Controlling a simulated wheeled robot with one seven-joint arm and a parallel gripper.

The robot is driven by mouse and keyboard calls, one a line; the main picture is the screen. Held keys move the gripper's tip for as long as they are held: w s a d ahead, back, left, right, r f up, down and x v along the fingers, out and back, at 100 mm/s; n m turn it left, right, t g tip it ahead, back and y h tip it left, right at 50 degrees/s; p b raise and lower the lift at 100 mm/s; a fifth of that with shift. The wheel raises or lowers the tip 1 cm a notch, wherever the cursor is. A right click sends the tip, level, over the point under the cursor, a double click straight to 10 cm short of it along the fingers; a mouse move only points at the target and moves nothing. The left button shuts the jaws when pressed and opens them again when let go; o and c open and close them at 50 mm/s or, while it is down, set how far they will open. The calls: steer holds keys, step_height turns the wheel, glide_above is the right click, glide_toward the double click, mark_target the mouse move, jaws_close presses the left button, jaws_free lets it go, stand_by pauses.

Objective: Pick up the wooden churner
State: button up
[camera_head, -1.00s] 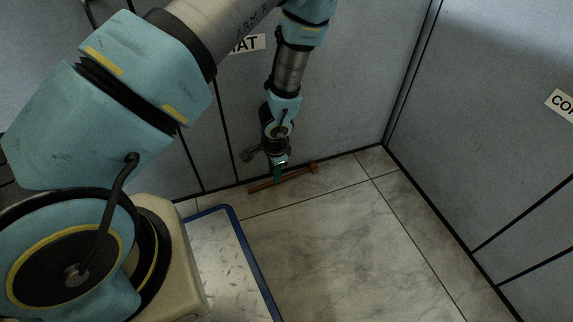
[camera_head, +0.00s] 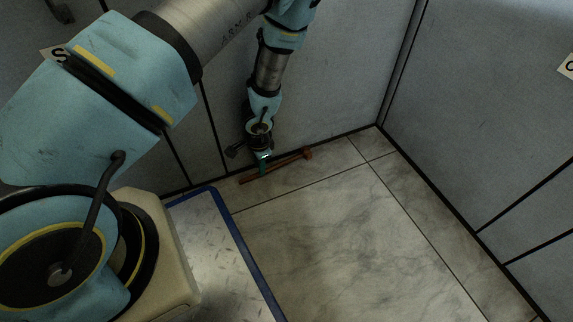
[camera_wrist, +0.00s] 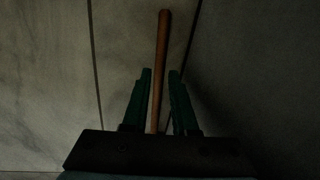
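The wooden churner (camera_head: 285,164) lies on the tiled floor close to the foot of the grey wall. It is a thin brown stick with a thicker head at its right end in the head view. My gripper (camera_head: 262,168) points down at the churner's middle. In the wrist view, the churner's shaft (camera_wrist: 163,60) runs between the two green fingers of my gripper (camera_wrist: 160,78). The fingers stand apart, with a narrow gap visible on each side of the shaft. The near part of the shaft is hidden behind the gripper's dark body.
The grey wall (camera_head: 330,70) rises right behind the churner, and another wall (camera_head: 490,130) meets it at a corner to the right. A blue-edged metal plate (camera_head: 215,235) lies at the left front. The marble floor (camera_head: 350,240) to the right is clear.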

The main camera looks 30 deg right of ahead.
steer(key=f+b, duration=0.1)
steer(key=f, duration=0.2)
steer(key=shift+w+f+b, duration=0.2)
steer(key=shift+b, duration=0.15)
steer(key=shift+r, duration=0.1)
steer(key=shift+a, duration=0.1)
jaws_close()
